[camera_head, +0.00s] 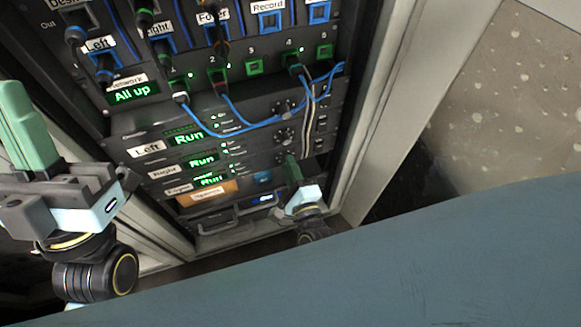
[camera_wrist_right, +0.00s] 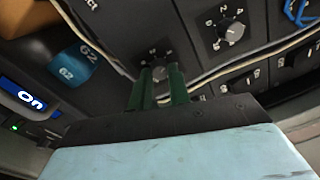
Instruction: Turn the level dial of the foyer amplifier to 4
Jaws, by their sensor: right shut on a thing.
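The foyer amplifier is the lowest of three stacked units in the head view, with a small white label (camera_head: 178,188) and a green "Run" display (camera_head: 211,181). My right gripper (camera_head: 291,160) is at the right end of its front. In the right wrist view, the green fingers of my right gripper (camera_wrist_right: 160,76) are shut on a dark dial (camera_wrist_right: 155,70). A few scale marks show around it, but its pointer and setting are not readable. My left gripper (camera_head: 27,125) is at the left, away from the rack; its finger gap cannot be made out.
Another numbered dial (camera_wrist_right: 231,33) is close by on the unit above. Blue cables (camera_head: 240,128) hang across the upper units, and pale cables run past the dials. An orange box (camera_head: 207,192) and a blue "62" tag (camera_wrist_right: 73,66) are below. The rack's right frame (camera_head: 365,130) is near my right gripper.

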